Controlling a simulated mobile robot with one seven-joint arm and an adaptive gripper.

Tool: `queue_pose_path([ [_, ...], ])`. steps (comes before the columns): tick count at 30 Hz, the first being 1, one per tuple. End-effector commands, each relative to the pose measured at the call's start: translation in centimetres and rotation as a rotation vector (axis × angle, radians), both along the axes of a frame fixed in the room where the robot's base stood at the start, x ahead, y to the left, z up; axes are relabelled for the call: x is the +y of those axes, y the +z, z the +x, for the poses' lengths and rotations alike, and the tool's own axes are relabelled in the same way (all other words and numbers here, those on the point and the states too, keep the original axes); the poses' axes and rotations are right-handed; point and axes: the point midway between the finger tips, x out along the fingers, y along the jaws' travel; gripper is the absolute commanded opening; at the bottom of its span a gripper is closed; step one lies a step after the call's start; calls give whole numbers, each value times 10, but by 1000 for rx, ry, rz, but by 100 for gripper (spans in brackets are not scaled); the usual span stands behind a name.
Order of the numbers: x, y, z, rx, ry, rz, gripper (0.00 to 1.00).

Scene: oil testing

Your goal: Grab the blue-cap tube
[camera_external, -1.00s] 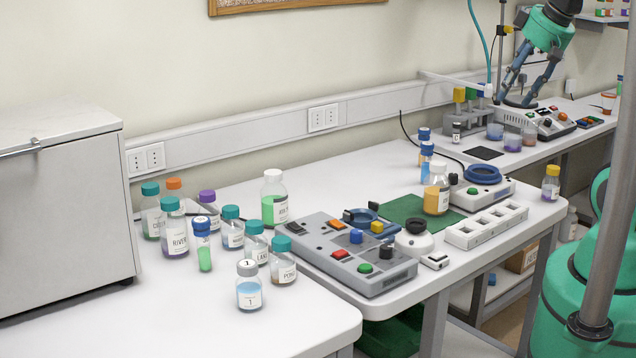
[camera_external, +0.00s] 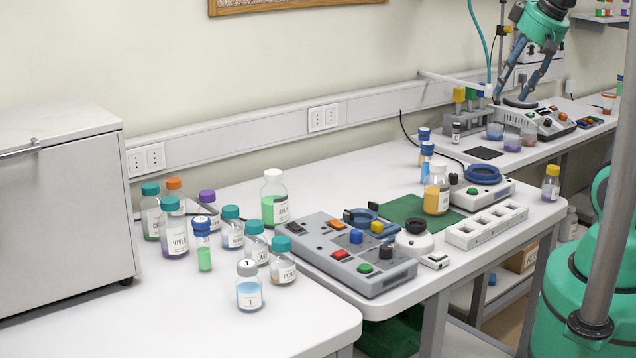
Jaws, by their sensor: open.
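Several blue-capped tubes are in view. One with green liquid (camera_external: 203,247) stands upright among bottles on the near-left bench.
Teal-, orange- and purple-capped bottles (camera_external: 174,236) crowd the green tube. A grey button panel (camera_external: 345,258), a green mat (camera_external: 405,208) and a white slotted rack (camera_external: 486,228) occupy the middle bench. Yellow, green and blue capped items (camera_external: 459,96) stand left of my gripper.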

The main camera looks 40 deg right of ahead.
Motion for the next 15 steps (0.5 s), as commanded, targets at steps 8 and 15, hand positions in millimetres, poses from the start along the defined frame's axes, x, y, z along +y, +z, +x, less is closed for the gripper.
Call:
queue_pose_path([
  [8,-11,28,49,42,-14,-7,47],
  [15,-26,48,103,84,-25,-14,47],
])
